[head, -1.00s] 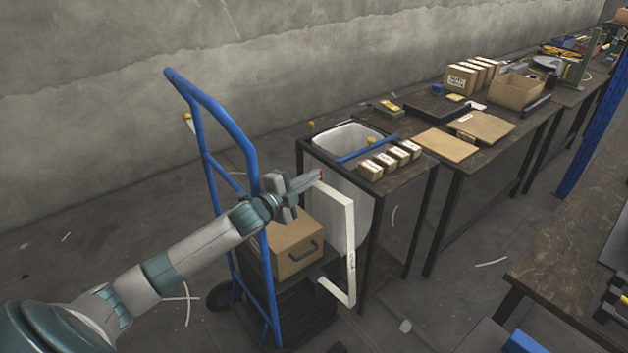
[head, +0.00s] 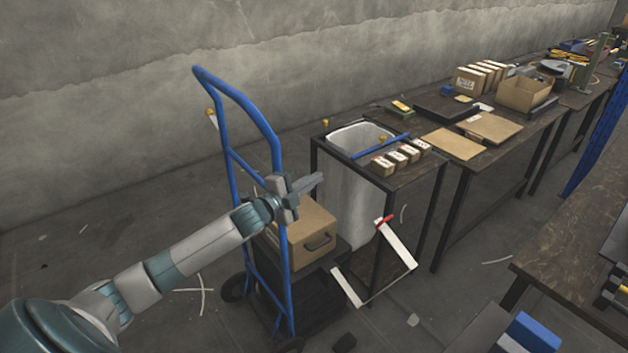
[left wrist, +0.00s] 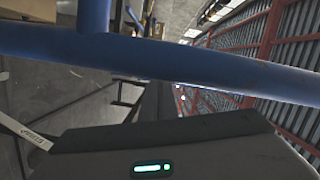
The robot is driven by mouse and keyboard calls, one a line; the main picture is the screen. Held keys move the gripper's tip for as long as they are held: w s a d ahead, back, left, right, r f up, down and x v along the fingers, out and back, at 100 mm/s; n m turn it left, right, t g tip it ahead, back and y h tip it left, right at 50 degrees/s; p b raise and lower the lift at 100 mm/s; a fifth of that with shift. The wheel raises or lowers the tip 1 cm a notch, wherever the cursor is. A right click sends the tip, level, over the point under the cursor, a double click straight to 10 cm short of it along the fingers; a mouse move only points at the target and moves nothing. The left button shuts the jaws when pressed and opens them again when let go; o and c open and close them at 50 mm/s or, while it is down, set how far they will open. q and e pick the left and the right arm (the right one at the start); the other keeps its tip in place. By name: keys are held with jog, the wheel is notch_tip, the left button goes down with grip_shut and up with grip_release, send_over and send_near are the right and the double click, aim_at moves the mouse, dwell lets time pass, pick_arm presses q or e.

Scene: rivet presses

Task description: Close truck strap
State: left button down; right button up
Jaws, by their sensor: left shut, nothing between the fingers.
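A blue hand truck (head: 238,112) stands upright left of the table, with a cardboard box (head: 308,232) with a dark handle on its base. The white strap (head: 396,247) is a bent frame with a red end (head: 384,221); it hangs open, low at the right of the box, in front of the table leg. My left gripper (head: 312,184) is shut and empty, above the box and just right of the truck's blue upright. It is apart from the strap. In the left wrist view a blue truck bar (left wrist: 170,62) crosses close to the camera, and a white strip (left wrist: 25,132) shows at left. My right gripper is not in view.
A dark table (head: 428,172) with a white bin (head: 352,200) set in it stands right of the truck, with small boxes (head: 402,156) and a blue rod on top. Another workbench (head: 580,240) is at the right.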

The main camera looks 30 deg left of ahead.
pick_arm(q)
jog(key=shift+s, duration=0.4)
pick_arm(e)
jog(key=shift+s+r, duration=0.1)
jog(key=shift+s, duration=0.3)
pick_arm(q)
jog(key=shift+f, duration=0.1)
